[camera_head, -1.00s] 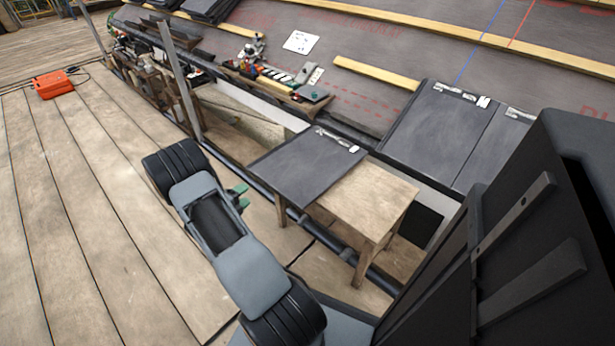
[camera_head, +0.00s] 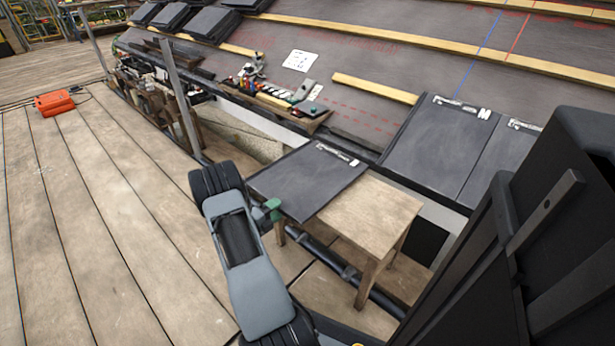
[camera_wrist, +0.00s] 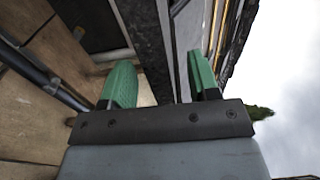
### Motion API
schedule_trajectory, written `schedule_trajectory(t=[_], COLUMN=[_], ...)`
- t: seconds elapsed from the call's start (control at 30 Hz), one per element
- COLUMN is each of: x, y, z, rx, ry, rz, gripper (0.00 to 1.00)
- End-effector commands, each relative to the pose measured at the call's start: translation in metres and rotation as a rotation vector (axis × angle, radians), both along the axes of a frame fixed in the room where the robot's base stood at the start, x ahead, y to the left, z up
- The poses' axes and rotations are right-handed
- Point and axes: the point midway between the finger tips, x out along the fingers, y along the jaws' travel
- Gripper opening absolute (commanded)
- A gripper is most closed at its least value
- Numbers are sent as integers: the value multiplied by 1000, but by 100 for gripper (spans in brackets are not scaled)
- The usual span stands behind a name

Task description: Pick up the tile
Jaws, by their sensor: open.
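The dark grey tile (camera_head: 310,180) lies flat on a small wooden table (camera_head: 375,215), its left part overhanging the table's edge. It has a metal strip and a white tag along its far edge. My gripper (camera_head: 270,210) has green fingers and is at the tile's near left edge. In the wrist view my gripper (camera_wrist: 161,82) is open, with one finger on each side of the tile's dark, rough edge (camera_wrist: 148,45). The edge shows between the fingers with gaps beside it. Neither finger visibly grips it.
The roof slope behind has laid tiles (camera_head: 440,145), wooden battens (camera_head: 375,88) and a tray of tools (camera_head: 275,95). A metal post (camera_head: 180,95) stands left of the table. An orange case (camera_head: 54,103) sits on the plank deck (camera_head: 90,220), which is mostly clear.

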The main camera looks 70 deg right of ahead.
Motion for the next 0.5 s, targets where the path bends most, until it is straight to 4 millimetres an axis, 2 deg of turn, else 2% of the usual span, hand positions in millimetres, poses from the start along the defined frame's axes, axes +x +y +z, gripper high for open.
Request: schedule_trajectory(t=[0.1, 0.3, 0.5], x=[-7, -15, -17], y=[-16, -38, -44], z=[-6, -5, -3], rx=[-2, -2, -1], ry=[-2, -2, 0], rz=[-5, -2, -2], gripper=[55, 55, 55])
